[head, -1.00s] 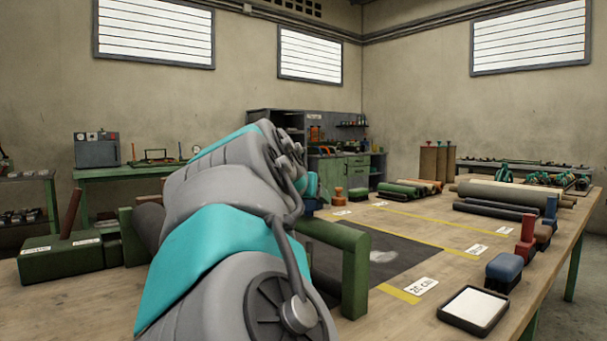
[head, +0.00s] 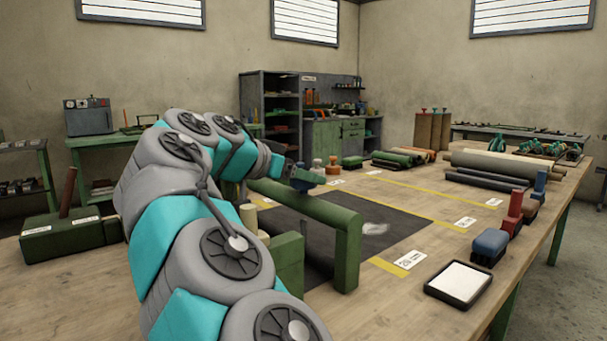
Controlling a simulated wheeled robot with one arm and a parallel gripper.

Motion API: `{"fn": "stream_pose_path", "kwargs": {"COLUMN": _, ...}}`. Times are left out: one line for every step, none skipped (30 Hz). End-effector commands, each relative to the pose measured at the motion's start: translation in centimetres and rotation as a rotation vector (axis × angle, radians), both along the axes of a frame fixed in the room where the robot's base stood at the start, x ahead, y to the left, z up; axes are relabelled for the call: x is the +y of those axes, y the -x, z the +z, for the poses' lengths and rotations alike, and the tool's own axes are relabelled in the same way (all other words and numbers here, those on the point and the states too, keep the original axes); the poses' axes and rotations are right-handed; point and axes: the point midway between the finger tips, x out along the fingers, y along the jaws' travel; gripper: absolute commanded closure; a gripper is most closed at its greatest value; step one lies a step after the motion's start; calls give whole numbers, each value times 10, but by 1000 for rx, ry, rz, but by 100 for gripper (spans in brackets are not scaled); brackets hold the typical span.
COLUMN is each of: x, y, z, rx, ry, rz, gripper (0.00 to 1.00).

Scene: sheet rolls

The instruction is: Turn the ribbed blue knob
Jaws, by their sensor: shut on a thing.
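The blue knob (head: 309,177) shows small at the far left end of the green frame's long bar (head: 300,203). My gripper (head: 293,168) is at the end of my bent arm, right at the knob, and is shut on it. The fingers are small and partly hidden in the head view, so the ribs and the exact grip cannot be made out. The green frame stands over a dark mat (head: 400,245) on the wooden table.
An orange-brown knobbed piece (head: 333,167) stands just right of the blue knob. Several rolls (head: 507,165) lie at the back right. Red (head: 514,212) and blue (head: 489,245) stamp-like blocks and a white pad tray (head: 459,284) line the right edge.

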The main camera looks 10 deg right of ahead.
Motion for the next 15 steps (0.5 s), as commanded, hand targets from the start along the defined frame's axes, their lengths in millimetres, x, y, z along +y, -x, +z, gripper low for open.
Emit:
{"fn": "stream_pose_path", "kwargs": {"x": 0, "y": -1, "z": 0, "rx": 1, "ry": 1, "rz": -8, "gripper": 92}}
{"fn": "stream_pose_path", "kwargs": {"x": 0, "y": -1, "z": 0, "rx": 1, "ry": 0, "rz": -15, "gripper": 92}}
{"fn": "stream_pose_path", "kwargs": {"x": 0, "y": -1, "z": 0, "rx": 1, "ry": -1, "rz": -24, "gripper": 92}}
{"fn": "stream_pose_path", "kwargs": {"x": 0, "y": -1, "z": 0, "rx": 0, "ry": 0, "rz": -29, "gripper": 92}}
{"fn": "stream_pose_path", "kwargs": {"x": 0, "y": -1, "z": 0, "rx": 0, "ry": 1, "rz": -35, "gripper": 92}}
{"fn": "stream_pose_path", "kwargs": {"x": 0, "y": -1, "z": 0, "rx": 1, "ry": 1, "rz": -42, "gripper": 92}}
{"fn": "stream_pose_path", "kwargs": {"x": 1, "y": -1, "z": 0, "rx": 1, "ry": 0, "rz": -47, "gripper": 92}}
{"fn": "stream_pose_path", "kwargs": {"x": 0, "y": -1, "z": 0, "rx": 1, "ry": 0, "rz": -54, "gripper": 92}}
{"fn": "stream_pose_path", "kwargs": {"x": 0, "y": -1, "z": 0, "rx": 2, "ry": -1, "rz": -59, "gripper": 92}}
{"fn": "stream_pose_path", "kwargs": {"x": 0, "y": -1, "z": -1, "rx": 2, "ry": -1, "rz": -65, "gripper": 92}}
{"fn": "stream_pose_path", "kwargs": {"x": 0, "y": -1, "z": -1, "rx": 1, "ry": -2, "rz": -70, "gripper": 92}}
{"fn": "stream_pose_path", "kwargs": {"x": 0, "y": -1, "z": -1, "rx": 2, "ry": -1, "rz": -78, "gripper": 92}}
{"fn": "stream_pose_path", "kwargs": {"x": 0, "y": -1, "z": 0, "rx": 2, "ry": -1, "rz": -82, "gripper": 92}}
{"fn": "stream_pose_path", "kwargs": {"x": 0, "y": 0, "z": 0, "rx": 2, "ry": -1, "rz": -85, "gripper": 92}}
{"fn": "stream_pose_path", "kwargs": {"x": 0, "y": -1, "z": 0, "rx": 1, "ry": -1, "rz": -89, "gripper": 92}}
